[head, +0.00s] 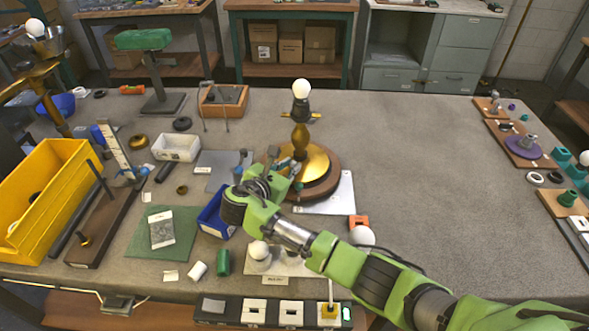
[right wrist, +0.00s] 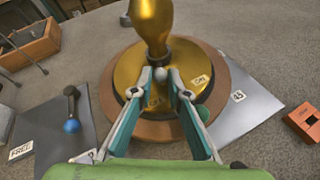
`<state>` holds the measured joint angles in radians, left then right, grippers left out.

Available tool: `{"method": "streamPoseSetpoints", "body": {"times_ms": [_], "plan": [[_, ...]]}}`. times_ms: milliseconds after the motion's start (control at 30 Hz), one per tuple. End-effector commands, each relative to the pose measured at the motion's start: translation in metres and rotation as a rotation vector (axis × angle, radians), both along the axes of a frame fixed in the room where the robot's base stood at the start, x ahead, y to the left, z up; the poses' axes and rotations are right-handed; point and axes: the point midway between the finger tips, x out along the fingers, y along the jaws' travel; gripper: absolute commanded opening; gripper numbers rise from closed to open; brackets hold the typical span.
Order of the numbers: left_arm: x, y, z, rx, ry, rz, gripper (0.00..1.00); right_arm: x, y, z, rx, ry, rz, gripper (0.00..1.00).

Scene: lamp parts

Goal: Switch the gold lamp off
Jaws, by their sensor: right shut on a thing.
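The gold lamp (head: 301,138) stands upright on the table, with a round gold base on a brown wooden disc and a pale round bulb (head: 302,87) on top. I cannot tell whether the bulb is lit. In the right wrist view the gold base (right wrist: 127,68) fills the middle, with a small lettered label (right wrist: 200,80) on it. My right gripper (head: 291,168) reaches over the base's near left side. In the right wrist view its fingertips (right wrist: 160,76) are closed around a small pale knob (right wrist: 160,74) at the foot of the gold stem. My left gripper is not in view.
The lamp's disc rests on a grey plate (head: 343,195). An orange block (head: 358,222) and a loose white bulb (head: 362,236) lie near my right arm. A blue bin (head: 212,217) and yellow bin (head: 45,195) are left.

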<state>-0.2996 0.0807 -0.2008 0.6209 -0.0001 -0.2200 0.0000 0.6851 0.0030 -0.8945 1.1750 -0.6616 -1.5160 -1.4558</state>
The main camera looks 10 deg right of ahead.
Motion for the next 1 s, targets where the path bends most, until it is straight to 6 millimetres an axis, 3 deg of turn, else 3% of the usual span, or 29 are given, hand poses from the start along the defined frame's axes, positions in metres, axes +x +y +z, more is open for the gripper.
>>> {"method": "streamPoseSetpoints", "body": {"times_ms": [400,867,900,933,1000], "plan": [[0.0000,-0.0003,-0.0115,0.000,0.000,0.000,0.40,0.0066,0.0063,0.0005,0.001,-0.002,-0.115,0.00],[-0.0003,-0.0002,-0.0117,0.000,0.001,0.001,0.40,0.0073,0.0064,0.0011,0.002,-0.003,-0.123,0.00],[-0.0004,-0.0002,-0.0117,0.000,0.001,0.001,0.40,0.0073,0.0064,0.0011,0.001,-0.002,-0.122,0.21],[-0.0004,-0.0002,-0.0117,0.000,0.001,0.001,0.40,0.0072,0.0063,0.0011,0.002,-0.003,-0.123,0.28],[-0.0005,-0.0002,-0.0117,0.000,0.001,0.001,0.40,0.0071,0.0063,0.0010,0.001,-0.002,-0.122,0.32]]}}
